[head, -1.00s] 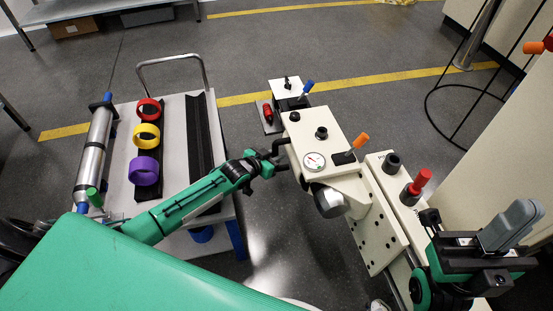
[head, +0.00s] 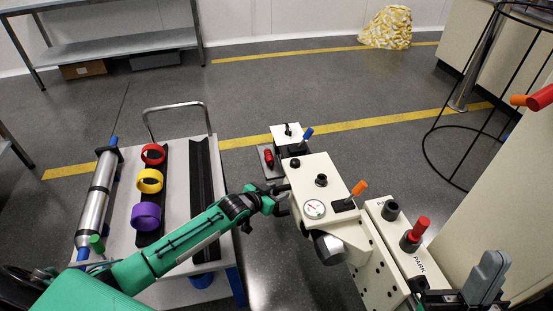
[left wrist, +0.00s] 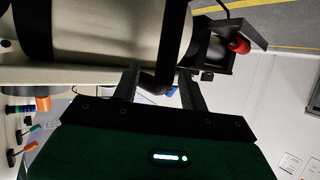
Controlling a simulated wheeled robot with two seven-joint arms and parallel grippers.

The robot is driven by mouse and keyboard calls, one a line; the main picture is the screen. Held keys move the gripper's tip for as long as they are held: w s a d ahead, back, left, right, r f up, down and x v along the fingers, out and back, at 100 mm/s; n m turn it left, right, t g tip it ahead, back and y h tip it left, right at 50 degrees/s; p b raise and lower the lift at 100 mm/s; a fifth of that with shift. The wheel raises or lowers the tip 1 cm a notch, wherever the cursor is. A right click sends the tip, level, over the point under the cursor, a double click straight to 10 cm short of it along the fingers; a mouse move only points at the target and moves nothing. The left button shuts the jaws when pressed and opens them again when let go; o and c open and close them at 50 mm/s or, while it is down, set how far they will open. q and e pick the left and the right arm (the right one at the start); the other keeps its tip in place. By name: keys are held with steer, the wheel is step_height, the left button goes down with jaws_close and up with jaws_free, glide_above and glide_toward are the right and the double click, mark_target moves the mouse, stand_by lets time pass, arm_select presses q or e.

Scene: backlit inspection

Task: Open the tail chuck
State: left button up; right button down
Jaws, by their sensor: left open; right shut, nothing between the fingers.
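The cream machine (head: 318,178) stands right of centre in the head view, with a gauge, an orange lever (head: 358,188) and a blue lever (head: 307,133). I cannot tell which part is the tail chuck. My left gripper (head: 283,204) is at the machine's left side, beside a dark handle (head: 281,188). In the left wrist view, my left gripper (left wrist: 160,85) is open, with a dark bent bar (left wrist: 172,45) between its fingers; contact is not clear.
A cart (head: 216,205) at the left carries a metal cylinder (head: 96,205), red, yellow and purple rings (head: 147,215), and a black rail. A panel marked PARK (head: 395,232) with a red handle (head: 414,232) is at the right. Open floor lies beyond the cart.

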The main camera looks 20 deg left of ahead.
arm_select(q)
steer(key=r+p, duration=0.1)
steer(key=r, duration=0.2)
steer(key=r+p, duration=0.1)
steer(key=r, duration=0.3)
steer(key=shift+w+a+r, duration=0.1)
steer(key=shift+w+r, duration=0.1)
steer(key=shift+r, duration=0.05)
step_height(320, 180, up, 7)
steer(key=p, duration=0.2)
arm_select(e)
steer(key=w+a+f+g+h, duration=0.1)
steer(key=w+a+f+g, duration=0.2)
steer(key=f+g, duration=0.2)
steer(key=w+a+f+g, duration=0.2)
steer(key=f+g, duration=0.4)
steer(key=f, duration=0.3)
steer(key=shift+w+a+f+m+g+h, duration=0.15)
steer(key=shift+w+a+m+g+h, duration=0.2)
steer(key=shift+w, duration=0.2)
arm_select(q)
steer(key=shift+s+f, duration=0.1)
steer(key=shift+f, duration=0.1)
arm_select(e)
steer(key=shift+h, duration=0.25)
